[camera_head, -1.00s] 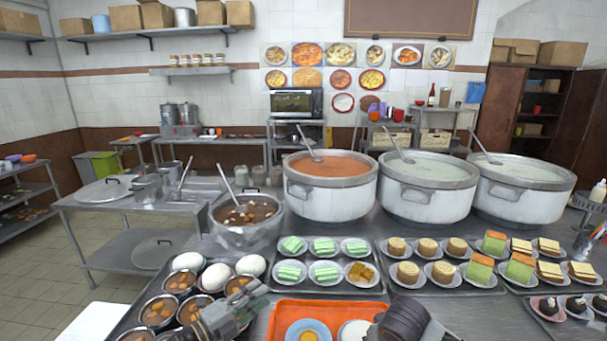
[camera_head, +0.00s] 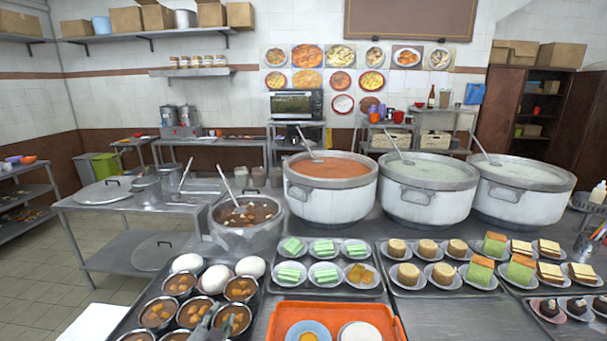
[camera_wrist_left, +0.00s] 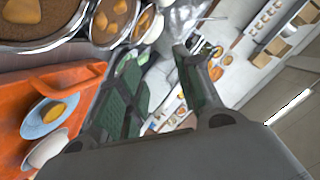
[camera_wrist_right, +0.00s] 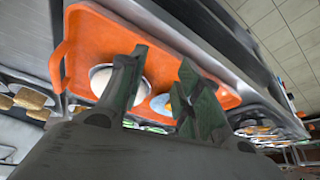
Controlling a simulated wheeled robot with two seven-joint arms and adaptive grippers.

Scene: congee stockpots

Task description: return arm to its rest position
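My left gripper (camera_head: 222,326) shows only as tips at the bottom edge of the head view, in front of the soup bowls. In the left wrist view the left gripper (camera_wrist_left: 160,68) has its two fingers apart, with nothing between them. My right gripper (camera_wrist_right: 162,72) is out of the head view. In the right wrist view its fingers are apart and empty, with the orange tray (camera_wrist_right: 83,25) beyond them. The orange tray (camera_head: 399,326) also shows at the bottom of the head view, holding a blue bowl (camera_head: 293,334) and a white bowl (camera_head: 358,332).
A rack of soup bowls (camera_head: 159,312) and white eggs lies at front left. Plates of cakes stand on trays right of centre. A small soup pot (camera_head: 246,238) and large stockpots (camera_head: 330,199) stand behind.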

